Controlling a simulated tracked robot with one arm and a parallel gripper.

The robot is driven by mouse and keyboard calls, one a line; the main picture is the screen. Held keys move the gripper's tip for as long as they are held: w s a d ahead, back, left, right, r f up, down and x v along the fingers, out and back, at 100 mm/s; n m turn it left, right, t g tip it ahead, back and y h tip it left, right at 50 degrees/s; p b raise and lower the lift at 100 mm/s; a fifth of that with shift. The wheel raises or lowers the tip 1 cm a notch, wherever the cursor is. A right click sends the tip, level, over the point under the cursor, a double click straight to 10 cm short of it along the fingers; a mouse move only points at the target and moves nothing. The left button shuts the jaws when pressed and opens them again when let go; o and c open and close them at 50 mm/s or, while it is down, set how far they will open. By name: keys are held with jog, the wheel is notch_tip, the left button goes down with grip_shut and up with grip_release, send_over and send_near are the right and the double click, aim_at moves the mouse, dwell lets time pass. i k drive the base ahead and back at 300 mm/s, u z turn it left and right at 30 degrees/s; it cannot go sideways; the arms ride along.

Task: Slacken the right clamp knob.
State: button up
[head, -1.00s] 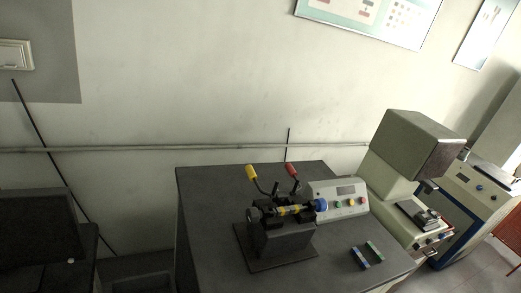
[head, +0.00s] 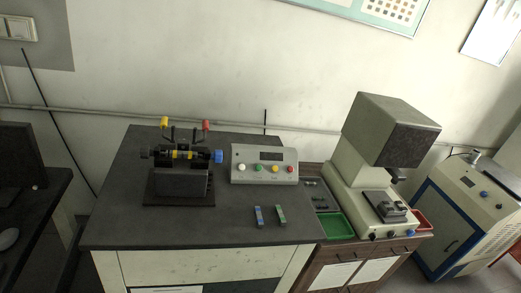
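A small dark clamping frame (head: 181,181) stands on the left part of the dark bench top. A blue knob (head: 218,156) sits at the right end of its horizontal shaft, and a dark knob (head: 145,152) at the left end. Yellow bands (head: 181,154) show on the shaft between them. A yellow-tipped lever (head: 164,122) and a red-tipped lever (head: 206,125) rise behind the shaft. The knobs are too small to tell how tight they are. My gripper is not in view.
A grey control box (head: 264,165) with coloured buttons stands right of the frame. Two small coloured blocks (head: 259,216) (head: 281,215) lie in front of it. A tall beige machine (head: 389,130) and a green tray (head: 334,226) stand further right. The bench's front left is bare.

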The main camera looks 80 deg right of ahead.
aim_at(217, 155)
jog(key=z, duration=0.05)
jog(key=k, duration=0.2)
jog(key=z, duration=1.5)
jog(key=i, duration=1)
jog(key=u, duration=0.75)
jog(key=k, duration=0.95)
jog(key=z, duration=0.45)
